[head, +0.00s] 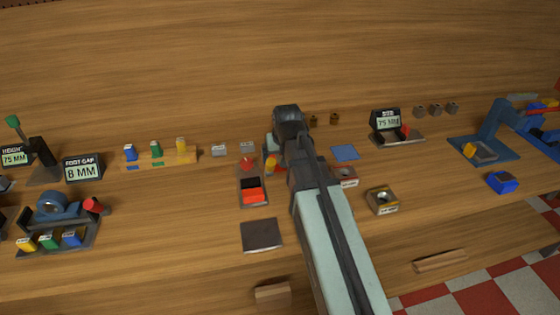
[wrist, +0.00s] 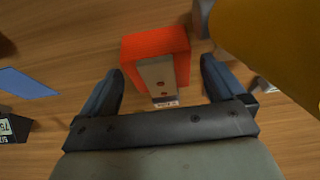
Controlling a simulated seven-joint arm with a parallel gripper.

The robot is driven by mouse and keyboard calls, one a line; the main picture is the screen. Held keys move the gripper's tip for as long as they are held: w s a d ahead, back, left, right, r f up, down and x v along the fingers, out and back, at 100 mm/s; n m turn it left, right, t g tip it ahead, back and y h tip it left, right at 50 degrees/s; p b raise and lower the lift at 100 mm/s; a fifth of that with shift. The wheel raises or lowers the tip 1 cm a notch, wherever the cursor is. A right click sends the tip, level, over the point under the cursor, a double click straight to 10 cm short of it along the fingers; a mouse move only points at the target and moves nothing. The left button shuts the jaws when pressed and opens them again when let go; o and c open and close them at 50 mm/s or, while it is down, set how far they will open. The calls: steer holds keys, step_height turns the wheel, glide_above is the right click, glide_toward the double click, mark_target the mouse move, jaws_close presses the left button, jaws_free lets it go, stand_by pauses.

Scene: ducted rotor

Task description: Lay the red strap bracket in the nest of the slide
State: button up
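The red strap bracket (wrist: 178,45) shows in the wrist view as a red block with a grey-beige strip with two dark holes. It lies between and a little beyond the fingers of my gripper (wrist: 161,68). The fingers stand apart, with a visible gap on each side of it. I cannot tell for sure which fixture is the slide. A narrow dark tray (head: 241,192) with a black and a red block and a red knob (head: 247,163) stands left of my arm.
A large yellow cylinder (wrist: 275,35) is close to the right finger in the wrist view. A blue square (head: 345,152), a metal-topped block (head: 382,200) and a blue press (head: 490,135) stand to the right. A dark plate (head: 262,235) lies left; wood around it is clear.

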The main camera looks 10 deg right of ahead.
mark_target(280, 156)
steer(key=c, duration=1.2)
steer(key=shift+r, duration=0.15)
step_height(280, 156, up, 8)
steer(key=shift+r, duration=0.1)
steer(key=shift+d+r, duration=0.1)
steer(key=shift+r, duration=0.7)
